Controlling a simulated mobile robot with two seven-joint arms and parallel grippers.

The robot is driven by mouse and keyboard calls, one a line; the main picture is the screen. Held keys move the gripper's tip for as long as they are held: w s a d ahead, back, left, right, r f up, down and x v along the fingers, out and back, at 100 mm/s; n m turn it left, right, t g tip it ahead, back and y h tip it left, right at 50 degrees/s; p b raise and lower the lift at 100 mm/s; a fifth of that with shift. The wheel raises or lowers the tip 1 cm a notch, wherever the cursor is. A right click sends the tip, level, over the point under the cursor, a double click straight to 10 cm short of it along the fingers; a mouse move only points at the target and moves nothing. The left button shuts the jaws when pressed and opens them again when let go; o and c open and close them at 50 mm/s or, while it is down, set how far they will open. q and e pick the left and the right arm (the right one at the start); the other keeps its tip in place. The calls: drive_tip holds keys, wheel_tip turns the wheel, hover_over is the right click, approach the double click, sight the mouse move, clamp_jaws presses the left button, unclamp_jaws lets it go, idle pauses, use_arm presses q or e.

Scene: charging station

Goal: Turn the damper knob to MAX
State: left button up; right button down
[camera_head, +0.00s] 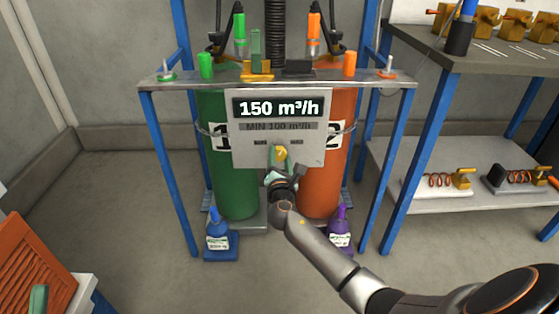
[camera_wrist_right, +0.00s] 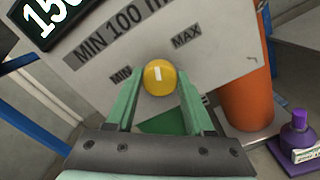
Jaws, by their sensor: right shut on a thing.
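The yellow damper knob (camera_head: 281,153) sits on the grey panel (camera_head: 245,152) below a display reading 150 m³/h. A sign under the display says MIN 100 m³/h. In the right wrist view the knob (camera_wrist_right: 159,77) shows a short white mark, upright in that tilted picture. The MIN label (camera_wrist_right: 121,75) lies left of the knob and the MAX label (camera_wrist_right: 186,36) lies up and right. My right gripper (camera_head: 280,172) reaches the panel from below. Its green fingers (camera_wrist_right: 159,88) are closed on the two sides of the knob.
A green cylinder (camera_head: 237,185) and an orange cylinder (camera_head: 322,180) stand behind the panel inside a blue-legged frame. A blue bottle (camera_head: 217,232) and a purple bottle (camera_head: 340,228) stand low in front. A shelf unit (camera_head: 455,62) is at the right.

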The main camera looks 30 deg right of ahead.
drive_tip(key=m, duration=0.3)
drive_tip(key=shift+f+m, duration=0.1)
drive_tip(key=shift+m, duration=2.2)
drive_tip(key=shift+c, duration=1.4)
unclamp_jaws()
drive_tip(key=shift+s+a, duration=0.25)
drive_tip(key=shift+s, duration=0.2)
drive_tip(key=p+v, duration=0.3)
drive_tip(key=v, duration=0.8)
drive_tip(key=shift+s, duration=0.3)
